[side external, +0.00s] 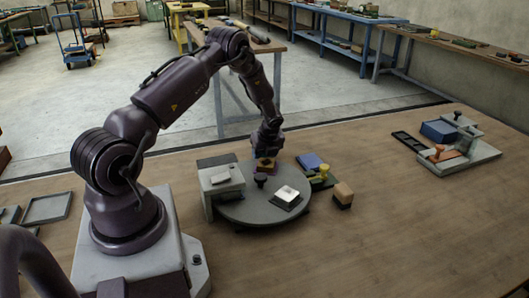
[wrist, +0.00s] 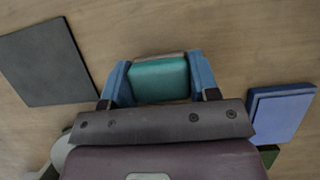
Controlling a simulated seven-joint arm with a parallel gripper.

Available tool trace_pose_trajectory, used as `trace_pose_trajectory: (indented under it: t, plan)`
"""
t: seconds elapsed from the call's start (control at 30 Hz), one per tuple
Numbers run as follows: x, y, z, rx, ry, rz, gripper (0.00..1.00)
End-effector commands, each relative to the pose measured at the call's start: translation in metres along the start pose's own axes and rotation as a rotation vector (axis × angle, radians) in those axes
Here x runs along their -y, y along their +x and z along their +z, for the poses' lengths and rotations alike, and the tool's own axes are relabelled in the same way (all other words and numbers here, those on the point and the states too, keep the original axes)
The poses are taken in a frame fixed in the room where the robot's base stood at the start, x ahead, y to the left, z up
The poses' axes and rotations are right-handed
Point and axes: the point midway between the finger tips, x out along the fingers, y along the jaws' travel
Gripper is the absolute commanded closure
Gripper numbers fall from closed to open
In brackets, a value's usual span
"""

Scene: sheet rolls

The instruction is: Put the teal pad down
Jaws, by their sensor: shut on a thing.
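The teal pad (wrist: 160,78) sits between the two blue fingers of my gripper (wrist: 160,82) in the wrist view. The fingers press on its left and right sides, and a thin brownish strip shows along its far edge. In the side view my gripper (side external: 266,163) points down over the back part of a round grey turntable (side external: 235,211). The pad is too small and covered there to make out clearly. I cannot tell whether its underside touches anything.
A black-knobbed piece (side external: 260,181) and a white-topped dark block (side external: 287,194) stand on the turntable. A grey box (side external: 219,178) is at its left. A blue block (side external: 309,161), a yellow-handled tool (side external: 323,172) and a wooden block (side external: 343,193) are at right. Front table is clear.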

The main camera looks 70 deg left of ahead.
Motion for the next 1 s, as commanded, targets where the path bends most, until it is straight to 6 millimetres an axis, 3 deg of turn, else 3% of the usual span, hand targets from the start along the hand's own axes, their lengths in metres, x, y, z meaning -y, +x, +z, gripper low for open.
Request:
trace_pose_trajectory:
  t: [0.27, 0.3, 0.37, 0.57, 0.6, 0.77, 1.0]
  plan:
    - [0.0, 0.011, -0.003, -0.001, -0.006, -0.006, 0.71]
    - [0.0, 0.011, -0.003, -0.001, -0.007, -0.006, 0.41]
    - [0.0, 0.011, -0.003, 0.0, -0.008, -0.006, 0.27]
    - [-0.001, 0.007, 0.0, 0.002, -0.01, -0.007, 0.26]
    - [0.0, 0.004, 0.002, 0.002, -0.01, -0.007, 0.2]
    - [0.0, -0.025, 0.003, 0.001, -0.006, -0.006, 0.2]
    - [0.0, -0.081, 0.003, 0.001, -0.003, -0.006, 0.2]
